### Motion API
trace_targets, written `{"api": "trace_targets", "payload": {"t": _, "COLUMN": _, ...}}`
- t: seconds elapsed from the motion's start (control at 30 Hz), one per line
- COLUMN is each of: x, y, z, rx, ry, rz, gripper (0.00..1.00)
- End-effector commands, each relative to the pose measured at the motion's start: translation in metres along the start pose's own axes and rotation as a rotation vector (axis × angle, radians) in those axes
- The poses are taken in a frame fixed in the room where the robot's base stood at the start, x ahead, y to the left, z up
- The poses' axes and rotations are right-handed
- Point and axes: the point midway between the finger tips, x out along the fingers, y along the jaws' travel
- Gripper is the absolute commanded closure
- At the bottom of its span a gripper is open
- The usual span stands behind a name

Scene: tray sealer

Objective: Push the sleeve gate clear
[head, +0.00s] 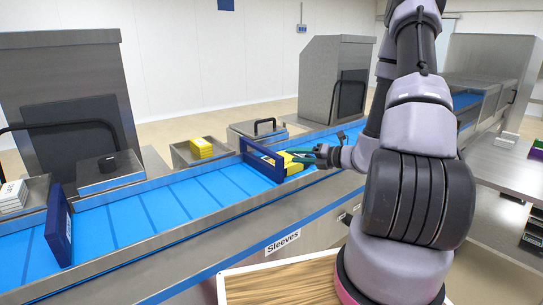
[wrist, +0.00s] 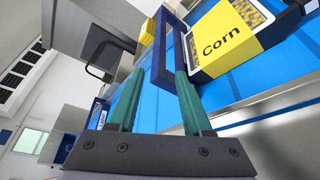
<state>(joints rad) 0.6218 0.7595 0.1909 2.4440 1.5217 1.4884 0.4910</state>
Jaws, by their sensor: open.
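A dark blue gate frame (head: 262,161) stands across the blue belt by the Sleeves label; I take it to be the sleeve gate. In the wrist view the gate (wrist: 159,62) rises in front of my gripper (wrist: 158,76), its near end between the two green fingertips. My gripper (head: 308,156) is open, just right of the gate in the head view. I cannot tell if a finger touches it. A yellow-sleeved Corn pack (wrist: 226,42) lies on the belt to the right of the gate, close to the right finger; it also shows in the head view (head: 292,166).
The blue belt (head: 190,196) is clear between this gate and a second blue upright panel (head: 58,226) at left. Yellow packs (head: 201,147) sit on a stand behind the belt. A steel housing (head: 333,80) and a black-handled box (head: 258,130) stand behind.

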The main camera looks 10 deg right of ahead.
Motion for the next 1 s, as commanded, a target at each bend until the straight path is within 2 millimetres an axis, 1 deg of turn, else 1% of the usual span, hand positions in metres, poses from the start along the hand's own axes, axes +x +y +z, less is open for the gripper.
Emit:
{"api": "trace_targets", "payload": {"t": 0.17, "x": 0.027, "y": 0.002, "z": -0.002, "rx": -0.004, "ry": 0.006, "rz": 0.005, "gripper": 0.5}}
{"api": "trace_targets", "payload": {"t": 0.4, "x": 0.073, "y": 0.002, "z": -0.002, "rx": -0.004, "ry": 0.006, "rz": 0.004, "gripper": 0.5}}
{"api": "trace_targets", "payload": {"t": 0.5, "x": 0.087, "y": 0.002, "z": -0.001, "rx": -0.006, "ry": 0.006, "rz": 0.004, "gripper": 0.5}}
{"api": "trace_targets", "payload": {"t": 0.6, "x": 0.097, "y": 0.002, "z": -0.001, "rx": -0.005, "ry": 0.005, "rz": 0.003, "gripper": 0.5}}
{"api": "trace_targets", "payload": {"t": 0.7, "x": 0.102, "y": 0.001, "z": -0.001, "rx": -0.006, "ry": 0.005, "rz": 0.002, "gripper": 0.5}}
{"api": "trace_targets", "payload": {"t": 0.97, "x": 0.104, "y": 0.001, "z": -0.001, "rx": -0.005, "ry": 0.004, "rz": 0.002, "gripper": 0.5}}
{"api": "trace_targets", "payload": {"t": 1.0, "x": 0.104, "y": 0.002, "z": -0.001, "rx": -0.006, "ry": 0.004, "rz": 0.002, "gripper": 0.54}}
